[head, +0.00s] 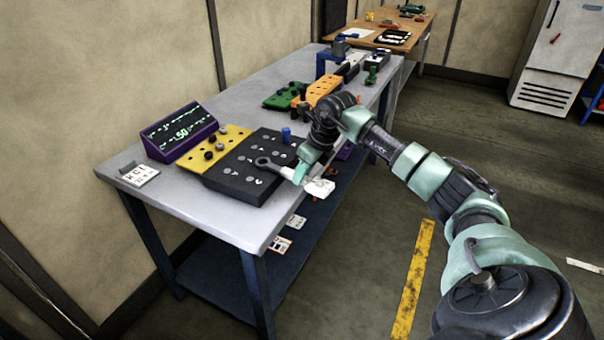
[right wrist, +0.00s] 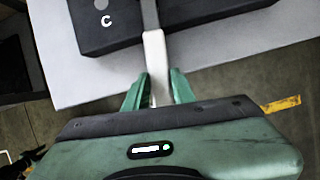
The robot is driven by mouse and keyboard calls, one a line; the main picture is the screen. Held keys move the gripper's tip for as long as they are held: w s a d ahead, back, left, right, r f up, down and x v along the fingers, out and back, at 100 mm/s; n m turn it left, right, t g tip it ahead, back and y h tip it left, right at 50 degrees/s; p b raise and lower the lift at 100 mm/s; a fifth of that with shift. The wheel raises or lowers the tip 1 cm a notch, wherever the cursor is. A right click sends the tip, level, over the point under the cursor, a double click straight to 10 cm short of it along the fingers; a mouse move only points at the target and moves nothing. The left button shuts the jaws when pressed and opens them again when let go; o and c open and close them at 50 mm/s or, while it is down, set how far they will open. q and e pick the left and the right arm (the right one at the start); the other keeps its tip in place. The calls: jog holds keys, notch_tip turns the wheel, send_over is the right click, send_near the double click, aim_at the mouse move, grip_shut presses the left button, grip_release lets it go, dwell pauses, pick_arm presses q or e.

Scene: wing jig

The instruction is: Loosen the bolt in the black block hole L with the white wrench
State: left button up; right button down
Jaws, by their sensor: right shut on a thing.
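The black block (head: 229,182) lies on the near part of the grey workbench. Its top has several round spots with white letters, too small to read surely, so I cannot tell which is hole L. The white wrench (head: 287,173) has a grey ring end (head: 263,162) over the block's top; I cannot tell whether it sits around a bolt. My right gripper (head: 300,174) is shut on its white handle at the block's right edge. In the right wrist view the handle (right wrist: 155,60) runs between the green fingers (right wrist: 158,88), and its grey shank reaches over the black block (right wrist: 205,22). My left gripper is out of view.
A blue peg (head: 286,135) stands at the block's far side. A yellow plate (head: 205,150) with knobs and a purple display (head: 180,133) stand to the left. Orange (head: 323,88) and green (head: 285,96) blocks lie farther back.

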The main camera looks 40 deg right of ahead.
jog(key=shift+w+d+r, duration=0.1)
jog(key=shift+d, duration=0.05)
jog(key=shift+w+d+r+n+y, duration=0.1)
jog(key=shift+w+d+n+y, duration=0.15)
jog(key=shift+d+n, duration=0.4)
jog(key=shift+w+d+r+n+y, duration=0.15)
jog(key=shift+w+d+n, duration=0.15)
jog(key=shift+d+n, duration=0.3)
jog(key=shift+w+d+n+g+y, duration=0.15)
jog(key=shift+w+d+n, duration=0.2)
jog(key=shift+d+n, duration=0.2)
jog(key=shift+w+d+n+g+y, duration=0.15)
jog(key=shift+w+d+n, duration=0.15)
jog(key=shift+d+n, duration=0.25)
